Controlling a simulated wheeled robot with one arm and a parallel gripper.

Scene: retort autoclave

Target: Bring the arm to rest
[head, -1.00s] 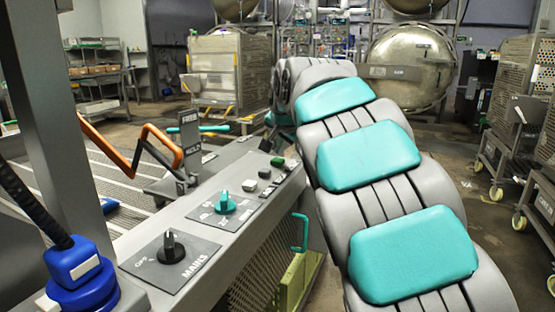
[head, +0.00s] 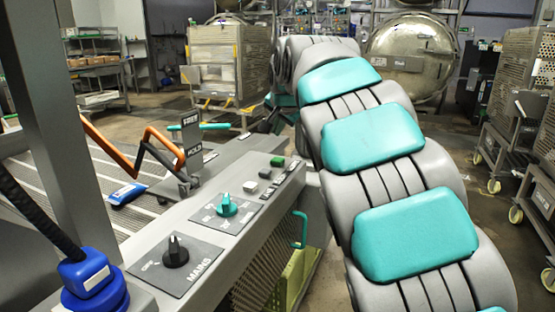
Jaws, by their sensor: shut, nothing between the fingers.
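My arm, grey with teal pads (head: 372,138), rises from the lower right and runs away toward the back, where it bends over near the top middle. Beyond the bend a short teal-padded part hangs down on the left. My gripper (head: 268,122) shows there as a small dark shape, partly hidden by the arm. It looks empty and shut, and apart from the control panel (head: 215,262) in front of it.
The panel has a black MAINS knob (head: 175,251), a teal knob (head: 227,206) and several buttons. An orange-and-black lever (head: 150,145) stands behind it. A caged cart (head: 228,62) and round steel door (head: 410,62) stand behind; wheeled racks (head: 505,100) line the right.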

